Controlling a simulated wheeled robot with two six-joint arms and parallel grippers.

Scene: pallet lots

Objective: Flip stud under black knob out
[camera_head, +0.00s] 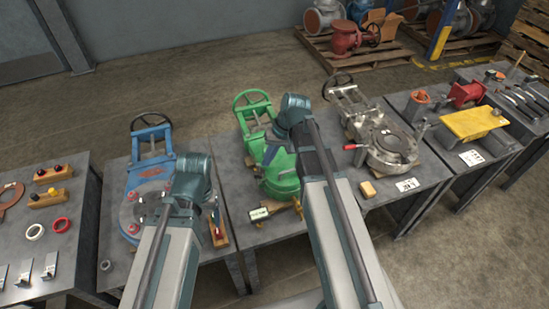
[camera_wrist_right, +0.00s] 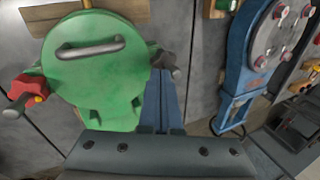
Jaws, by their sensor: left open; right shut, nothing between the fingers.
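The green valve body (camera_wrist_right: 95,65) with a grey bar handle fills the left of the right wrist view; in the head view it (camera_head: 283,180) stands on the middle table, partly hidden by my right arm. A stud with a dark knob (camera_wrist_right: 170,64) sticks out at the right of its rim. A red knob (camera_wrist_right: 28,88) sits on the opposite side. My right gripper (camera_wrist_right: 160,76) is shut and empty, its tips close beside the dark knob; I cannot tell whether they touch. My left gripper (camera_head: 215,212) is open, largely hidden by its wrist, beside the blue valve (camera_head: 148,160).
A silver valve (camera_head: 388,145) stands right of the green one, near a yellow block (camera_head: 368,189). A yellow plate (camera_head: 470,123) lies on the far right table. Small knobbed blocks (camera_head: 50,197) and rings lie on the left table. Gaps separate some tables.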

